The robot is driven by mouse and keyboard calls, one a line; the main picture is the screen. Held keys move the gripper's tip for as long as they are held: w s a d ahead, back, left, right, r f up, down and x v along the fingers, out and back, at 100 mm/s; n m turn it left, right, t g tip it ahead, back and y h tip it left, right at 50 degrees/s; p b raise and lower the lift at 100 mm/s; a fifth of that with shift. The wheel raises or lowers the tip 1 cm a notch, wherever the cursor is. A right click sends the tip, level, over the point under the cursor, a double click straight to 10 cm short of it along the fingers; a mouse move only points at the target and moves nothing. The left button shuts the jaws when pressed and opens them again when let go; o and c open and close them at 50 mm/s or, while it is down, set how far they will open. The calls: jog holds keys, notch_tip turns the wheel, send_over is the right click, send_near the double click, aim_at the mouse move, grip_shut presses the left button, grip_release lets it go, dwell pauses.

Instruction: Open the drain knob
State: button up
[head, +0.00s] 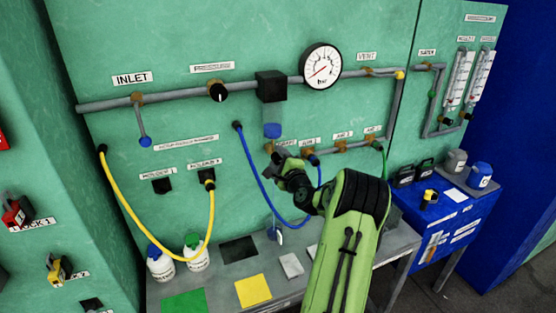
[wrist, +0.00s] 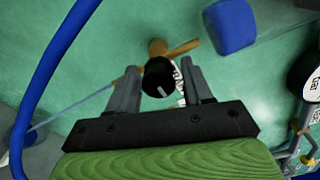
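The drain knob (wrist: 158,77) is a round black knob with a white line on its face. It sits on a brass fitting in the wrist view, and a partly covered white label lies beside it. My gripper (wrist: 160,74) is open, its two grey fingers on either side of the knob, with a narrow gap showing on each side. I cannot tell how deep the knob lies between the fingers. In the head view my gripper (head: 275,155) is at the panel below the blue-bottomed filter, by the partly covered drain label (head: 287,141).
The blue hose (wrist: 52,70) curves past the left of my gripper. The filter's blue bowl (wrist: 235,25) is close at the upper right. A gauge (head: 321,66) and pipes are on the green panel. A grey bench (head: 215,288) with bottles and coloured squares stands below.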

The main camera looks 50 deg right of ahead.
jog(key=shift+a, duration=0.1)
jog(key=b+v, duration=0.5)
jog(key=v, duration=1)
jog(key=shift+s+a, duration=0.15)
jog(key=shift+s, duration=0.15)
